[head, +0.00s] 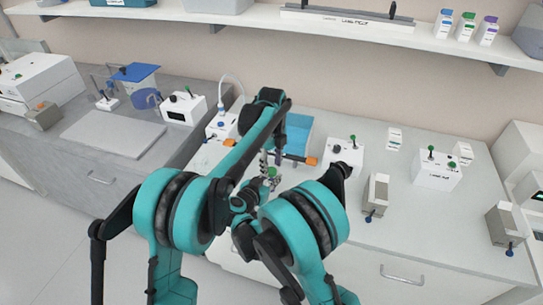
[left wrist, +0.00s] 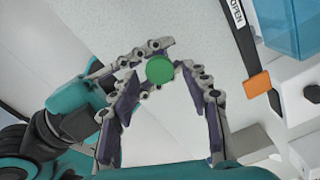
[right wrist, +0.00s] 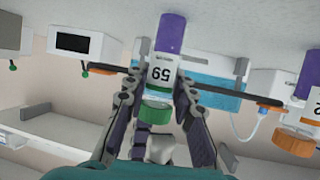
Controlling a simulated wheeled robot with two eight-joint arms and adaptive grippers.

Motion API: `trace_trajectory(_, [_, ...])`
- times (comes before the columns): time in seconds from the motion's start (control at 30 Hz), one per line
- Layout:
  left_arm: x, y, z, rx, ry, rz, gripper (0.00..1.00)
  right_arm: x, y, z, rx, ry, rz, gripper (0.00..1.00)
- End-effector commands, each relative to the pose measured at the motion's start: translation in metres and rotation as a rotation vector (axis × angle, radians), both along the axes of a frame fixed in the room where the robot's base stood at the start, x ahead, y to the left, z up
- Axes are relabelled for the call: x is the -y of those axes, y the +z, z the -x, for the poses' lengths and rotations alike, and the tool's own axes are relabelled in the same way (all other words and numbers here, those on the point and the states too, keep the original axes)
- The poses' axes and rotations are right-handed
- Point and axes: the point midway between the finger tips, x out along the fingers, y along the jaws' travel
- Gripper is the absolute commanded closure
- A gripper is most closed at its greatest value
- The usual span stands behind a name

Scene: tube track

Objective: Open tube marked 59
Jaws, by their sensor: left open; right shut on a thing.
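The tube marked 59 (right wrist: 161,78) shows in the right wrist view with a white label, a purple end and a green cap (right wrist: 155,112). My right gripper (right wrist: 160,90) is shut on this tube, its fingers on both sides. In the left wrist view the green cap (left wrist: 160,70) lies between the fingers of my open left gripper (left wrist: 163,92), and I cannot tell if they touch it. In the head view the cap (head: 272,172) is small and both grippers are close together there, partly hidden by my arms.
A blue rack (head: 298,130) and a dark bar with orange ends (head: 311,161) lie behind the grippers. An orange-capped tube (right wrist: 296,140) shows at the right wrist view's right edge. White devices (head: 345,152) stand to the right; the counter's front right (head: 420,240) is clear.

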Motion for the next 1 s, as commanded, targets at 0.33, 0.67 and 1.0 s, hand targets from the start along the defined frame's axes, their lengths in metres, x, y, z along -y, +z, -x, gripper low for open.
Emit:
trace_trajectory(0.33, [-0.0001, -0.0115, 0.0002, 0.0, 0.001, 0.0, 0.53, 0.0, -0.0001, 0.0, 0.0, 0.0, 0.0, 1.0])
trace_trajectory(0.67, [-0.0001, -0.0112, 0.0002, 0.0, 0.001, 0.0, 1.0, 0.0, -0.0001, 0.0, 0.0, 0.0, 0.0, 1.0])
trace_trajectory(1.0, [-0.0001, -0.011, 0.0001, 0.0, 0.249, 0.0, 1.0, -0.0001, -0.0001, 0.0001, 0.0, 0.0, 0.0, 1.0])
